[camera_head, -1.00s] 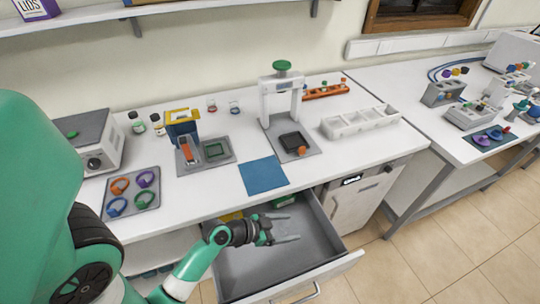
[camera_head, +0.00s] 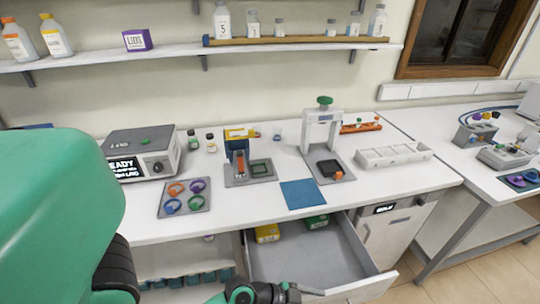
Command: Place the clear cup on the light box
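A small clear cup (camera_head: 277,134) stands upright at the back of the white bench, right of the blue-and-yellow device (camera_head: 237,143). I cannot tell for sure which item is the light box. My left gripper (camera_head: 306,290) is at the bottom edge, low in front of the open drawer and far from the cup. It is partly cut off, so its opening is unclear. My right gripper is not in view.
The open drawer (camera_head: 300,255) holds a yellow box (camera_head: 267,232) and a green box (camera_head: 316,221). A blue mat (camera_head: 303,194), a white compartment tray (camera_head: 394,156), a tray of coloured rings (camera_head: 184,198) and a grey instrument (camera_head: 142,150) are on the bench.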

